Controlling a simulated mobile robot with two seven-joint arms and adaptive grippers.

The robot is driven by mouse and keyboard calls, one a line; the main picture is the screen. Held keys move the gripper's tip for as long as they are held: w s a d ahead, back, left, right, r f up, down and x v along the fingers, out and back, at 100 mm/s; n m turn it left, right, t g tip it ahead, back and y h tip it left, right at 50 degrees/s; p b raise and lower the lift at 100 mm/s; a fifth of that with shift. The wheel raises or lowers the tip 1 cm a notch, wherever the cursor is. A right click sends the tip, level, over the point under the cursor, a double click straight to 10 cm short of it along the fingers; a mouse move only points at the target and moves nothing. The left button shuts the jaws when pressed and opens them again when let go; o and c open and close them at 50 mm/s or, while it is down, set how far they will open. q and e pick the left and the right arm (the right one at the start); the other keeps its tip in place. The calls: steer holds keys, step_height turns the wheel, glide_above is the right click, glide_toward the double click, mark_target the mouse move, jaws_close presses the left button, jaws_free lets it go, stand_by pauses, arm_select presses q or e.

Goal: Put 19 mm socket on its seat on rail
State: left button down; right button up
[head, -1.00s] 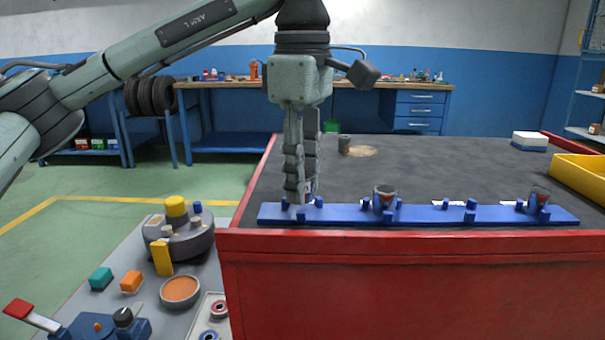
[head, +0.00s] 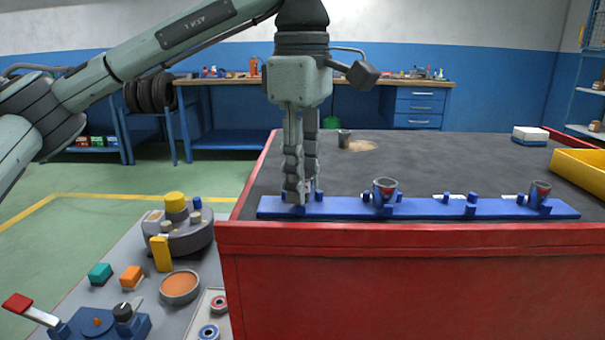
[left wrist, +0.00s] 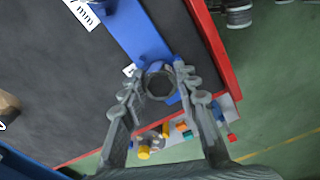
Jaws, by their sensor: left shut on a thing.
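The blue rail (head: 420,208) lies along the front edge of the red cart's dark top. My left gripper (head: 300,195) points down at the rail's left end, between its small blue posts. In the left wrist view its fingers (left wrist: 158,85) are shut on a grey, ring-shaped socket (left wrist: 158,85), seen from above over the rail. The fingers hide this socket in the head view. Whether it touches the rail cannot be told, and no size mark on it is readable. My right gripper is not in view.
Grey-and-red sockets stand at the rail's middle (head: 385,186) and right end (head: 540,189). A yellow bin (head: 580,175) is at right. A grey side surface with coloured parts (head: 180,290) lies at left.

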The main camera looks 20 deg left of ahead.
arm_select(q)
steer(key=shift+s+d+f+b, duration=0.15)
steer(key=shift+f+b, duration=0.1)
steer(key=shift+f, duration=0.3)
steer(key=shift+s+f+b, duration=0.15)
steer(key=shift+f+b, duration=0.1)
steer(key=shift+f, duration=0.25)
stand_by(0.9)
steer(key=c, duration=1.4)
jaws_free()
steer(key=shift+c, duration=0.2)
steer(key=o, duration=0.5)
steer(key=shift+w+f, duration=0.15)
steer(key=shift+w, duration=0.05)
steer(key=shift+c, duration=0.2)
steer(key=shift+w, duration=0.1)
steer(key=shift+r, duration=0.3)
steer(key=o, duration=0.7)
steer(key=shift+a, duration=0.2)
